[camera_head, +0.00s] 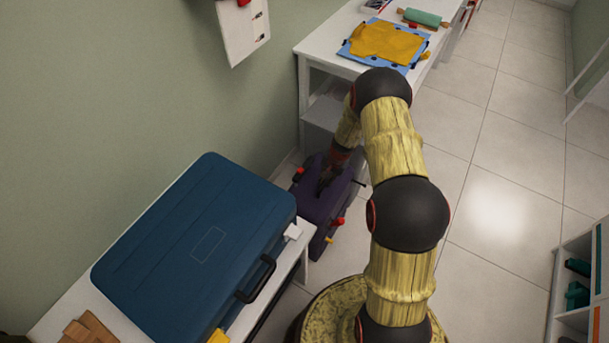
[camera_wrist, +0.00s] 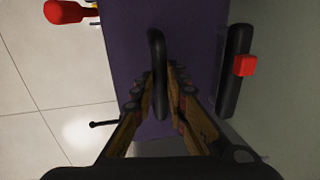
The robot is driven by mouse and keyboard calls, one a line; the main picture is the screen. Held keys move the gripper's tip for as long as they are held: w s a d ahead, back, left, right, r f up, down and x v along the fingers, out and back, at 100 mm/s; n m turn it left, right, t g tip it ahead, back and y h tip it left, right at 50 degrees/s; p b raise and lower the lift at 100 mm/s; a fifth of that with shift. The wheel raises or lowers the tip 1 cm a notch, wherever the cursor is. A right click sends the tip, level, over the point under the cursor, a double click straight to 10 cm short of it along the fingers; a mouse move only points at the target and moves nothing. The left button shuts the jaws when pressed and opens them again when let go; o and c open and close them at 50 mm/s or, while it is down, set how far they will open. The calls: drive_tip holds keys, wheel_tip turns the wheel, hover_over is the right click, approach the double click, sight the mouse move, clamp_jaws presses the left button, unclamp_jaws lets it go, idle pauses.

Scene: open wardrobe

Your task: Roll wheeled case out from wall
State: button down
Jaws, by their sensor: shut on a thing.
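The wheeled case is a purple case (camera_head: 318,204) on the floor, between the low white bench and the white table, close to the wall. It fills the middle of the wrist view (camera_wrist: 200,65). A black loop handle (camera_wrist: 156,60) stands on its top face. My gripper (camera_head: 327,180) reaches down onto the case top. In the wrist view the fingers (camera_wrist: 160,90) close from both sides on the black handle. The wheels of the case are not clearly visible.
A large blue case (camera_head: 200,235) lies on the white bench (camera_head: 70,310) at left. The white table (camera_head: 330,66) stands behind the purple case. A shelf unit (camera_head: 580,285) is at lower right. Tiled floor (camera_head: 490,200) to the right is clear. The wall (camera_head: 130,90) is at left.

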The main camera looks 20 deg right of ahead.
drive_tip(key=s+d+b, duration=0.3)
drive_tip(key=s+d, duration=0.7)
drive_tip(key=s, duration=0.4)
drive_tip(key=shift+s+d, duration=0.25)
drive_tip(key=shift+d, duration=0.1)
drive_tip(key=c, duration=2)
unclamp_jaws()
drive_tip(key=shift+s+d, duration=0.15)
drive_tip(key=shift+o, duration=1.2)
wheel_tip(320, 180, up, 12)
drive_tip(key=s+d, duration=0.1)
drive_tip(key=s, duration=0.1)
drive_tip(key=shift+f, duration=0.15)
